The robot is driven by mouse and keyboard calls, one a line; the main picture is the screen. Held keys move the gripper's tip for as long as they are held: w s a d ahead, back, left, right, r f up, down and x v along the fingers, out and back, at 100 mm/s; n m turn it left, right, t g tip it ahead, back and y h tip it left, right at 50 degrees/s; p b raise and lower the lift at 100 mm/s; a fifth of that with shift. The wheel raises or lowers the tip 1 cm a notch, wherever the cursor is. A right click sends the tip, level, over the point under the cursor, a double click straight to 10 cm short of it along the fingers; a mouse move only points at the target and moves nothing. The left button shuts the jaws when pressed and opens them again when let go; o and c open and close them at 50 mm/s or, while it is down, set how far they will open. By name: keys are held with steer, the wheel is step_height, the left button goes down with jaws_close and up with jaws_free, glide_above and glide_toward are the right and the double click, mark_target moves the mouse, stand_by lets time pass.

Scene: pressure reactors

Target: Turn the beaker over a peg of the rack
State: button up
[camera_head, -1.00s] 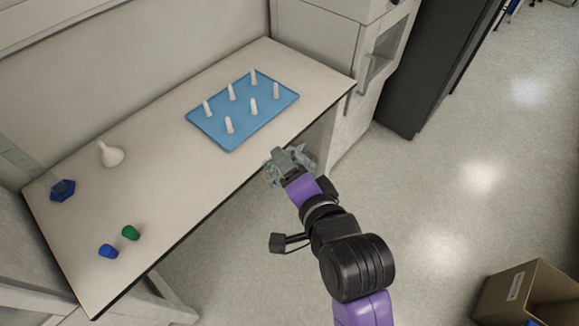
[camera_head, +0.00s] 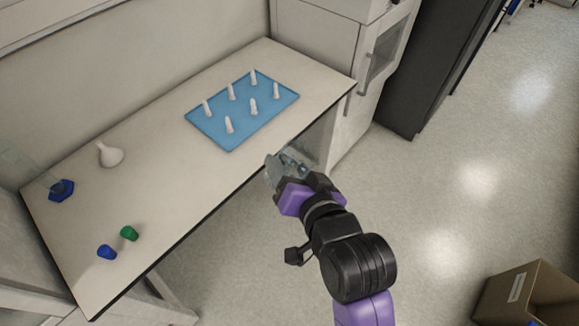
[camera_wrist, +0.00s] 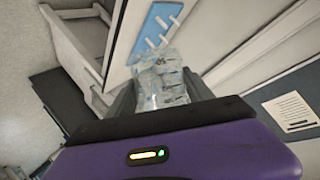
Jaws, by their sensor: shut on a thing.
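My gripper (camera_head: 288,174) is shut on a clear glass beaker (camera_head: 276,172), held just off the front edge of the bench, to the near right of the rack. In the wrist view the beaker (camera_wrist: 161,82) sits between the two dark fingers, with markings on its wall. Which way its mouth faces is hard to tell. The rack is a blue tray (camera_head: 222,140) with several upright white pegs (camera_head: 253,106), all bare. It also shows tilted in the wrist view (camera_wrist: 150,30), beyond the beaker. The beaker is apart from the rack and its pegs.
On the bench (camera_head: 180,170) stand a white funnel-like vessel (camera_head: 111,155), a clear vessel with a blue hexagonal base (camera_head: 62,190), a green cap (camera_head: 129,233) and a blue cap (camera_head: 107,252). A cabinet (camera_head: 335,70) borders the bench's right end. A cardboard box (camera_head: 530,295) is on the floor.

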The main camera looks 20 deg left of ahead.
steer(key=n, duration=0.3)
steer(key=shift+b, duration=0.4)
steer(key=n, duration=0.3)
steer(key=shift+n+b, duration=0.3)
steer(key=shift+n, duration=0.1)
steer(key=shift+f+n+b, duration=0.1)
steer(key=shift+n+b, duration=0.25)
steer(key=shift+n, duration=0.45)
steer(key=n+b, duration=0.1)
steer(key=n, duration=0.4)
steer(key=shift+n+b, duration=0.3)
